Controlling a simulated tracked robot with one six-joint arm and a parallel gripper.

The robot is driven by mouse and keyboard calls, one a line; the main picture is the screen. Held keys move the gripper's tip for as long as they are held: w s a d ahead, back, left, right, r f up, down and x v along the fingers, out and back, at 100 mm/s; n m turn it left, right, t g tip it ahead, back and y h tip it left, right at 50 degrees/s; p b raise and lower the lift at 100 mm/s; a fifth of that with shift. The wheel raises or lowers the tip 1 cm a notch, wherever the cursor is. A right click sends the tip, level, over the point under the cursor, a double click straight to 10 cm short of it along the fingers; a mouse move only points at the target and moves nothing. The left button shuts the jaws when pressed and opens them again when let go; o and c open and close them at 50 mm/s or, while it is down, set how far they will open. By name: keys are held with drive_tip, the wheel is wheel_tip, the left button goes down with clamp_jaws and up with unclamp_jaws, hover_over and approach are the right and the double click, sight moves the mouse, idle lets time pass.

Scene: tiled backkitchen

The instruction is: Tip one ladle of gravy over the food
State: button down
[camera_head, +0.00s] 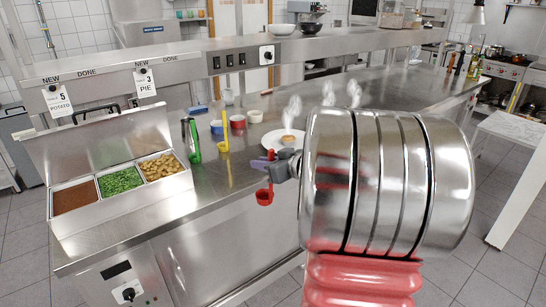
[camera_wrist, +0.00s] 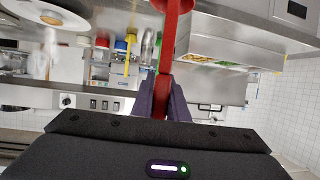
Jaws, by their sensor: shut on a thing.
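My gripper (camera_head: 264,165) is shut on a red ladle (camera_head: 264,197), whose handle also shows between the purple fingers in the wrist view (camera_wrist: 172,40). In the head view the ladle hangs just below the fingers, in front of the counter's edge. I cannot tell whether it holds gravy. A white plate (camera_head: 272,146) with a small brown food item (camera_head: 288,140) stands on the counter behind my gripper, steam rising from it. My arm hides the plate's right side. Brown gravy (camera_head: 75,197) fills the left pan of the food warmer at left.
Peas (camera_head: 120,181) and pale brown chunks (camera_head: 160,167) fill the other pans of the warmer (camera_head: 135,205). A green utensil (camera_head: 193,145), a yellow utensil (camera_head: 224,150) and coloured tubs (camera_head: 237,122) stand left of the plate. A shelf (camera_head: 190,60) runs above the counter.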

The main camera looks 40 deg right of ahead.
drive_tip(key=w+a+f+n+y, duration=0.1)
drive_tip(key=a+f, duration=0.3)
drive_tip(key=a, duration=0.5)
drive_tip(key=w+a+f+n+y, duration=0.1)
drive_tip(key=w+a+f, duration=0.2)
drive_tip(key=a, duration=0.5)
drive_tip(key=w+a+f+n+y, duration=0.1)
drive_tip(key=w+a+f+y, duration=0.1)
drive_tip(key=a+f, duration=0.4)
drive_tip(key=a, duration=0.3)
drive_tip(key=shift+a+n+g, duration=0.3)
drive_tip(key=shift+g, duration=0.1)
drive_tip(key=shift+f, duration=0.1)
